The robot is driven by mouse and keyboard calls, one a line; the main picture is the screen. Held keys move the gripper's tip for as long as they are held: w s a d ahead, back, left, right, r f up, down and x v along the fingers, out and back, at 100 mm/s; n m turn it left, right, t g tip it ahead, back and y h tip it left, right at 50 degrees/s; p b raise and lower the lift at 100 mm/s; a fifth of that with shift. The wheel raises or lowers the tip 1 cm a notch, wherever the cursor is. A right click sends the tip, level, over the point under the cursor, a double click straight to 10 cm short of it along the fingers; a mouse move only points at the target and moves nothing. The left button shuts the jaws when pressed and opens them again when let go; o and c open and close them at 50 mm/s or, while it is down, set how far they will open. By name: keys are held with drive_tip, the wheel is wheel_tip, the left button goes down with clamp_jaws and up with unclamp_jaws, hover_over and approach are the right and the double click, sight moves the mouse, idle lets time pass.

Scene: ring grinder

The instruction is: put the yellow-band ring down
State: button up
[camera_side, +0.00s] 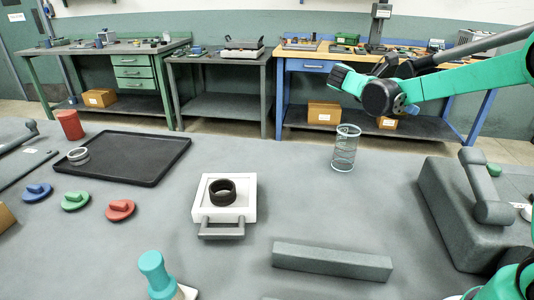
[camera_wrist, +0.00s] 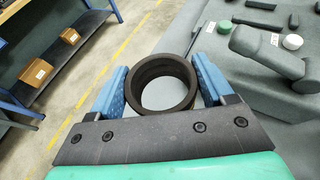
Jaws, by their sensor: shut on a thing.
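My gripper (camera_wrist: 161,86) is shut on a dark ring (camera_wrist: 165,66) in the wrist view, with a blue-padded finger on each side of it. In the side view my arm reaches in from the upper right, above the back of the table; I cannot make out the fingers or the held ring there. Another dark ring (camera_side: 222,184) sits on a white square fixture (camera_side: 203,207) with a grey handle. A light grey ring (camera_side: 78,156) lies at the left end of a black tray (camera_side: 150,178).
A grey block with a handle (camera_side: 452,215) fills the right, and a grey bar (camera_side: 330,262) lies in front. Blue, green and red knobs (camera_side: 120,209) sit at left. Most of the black tray is bare.

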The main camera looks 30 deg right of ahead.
drive_tip(key=w+a+n+t, duration=0.2)
drive_tip(key=w+n+t, duration=0.45)
drive_tip(key=w, duration=0.45)
drive_tip(key=n+t+y, duration=0.4)
drive_tip(key=n+t, duration=0.2)
drive_tip(key=t, duration=0.1)
hover_over(300, 157)
drive_tip(key=shift+y, duration=0.3)
wheel_tip(300, 157, down, 15)
drive_tip(key=shift+a, duration=0.15)
drive_tip(key=shift+f, duration=2.1)
drive_tip(key=o, duration=1.4)
drive_tip(key=shift+f, duration=0.15)
drive_tip(key=shift+c, duration=0.2)
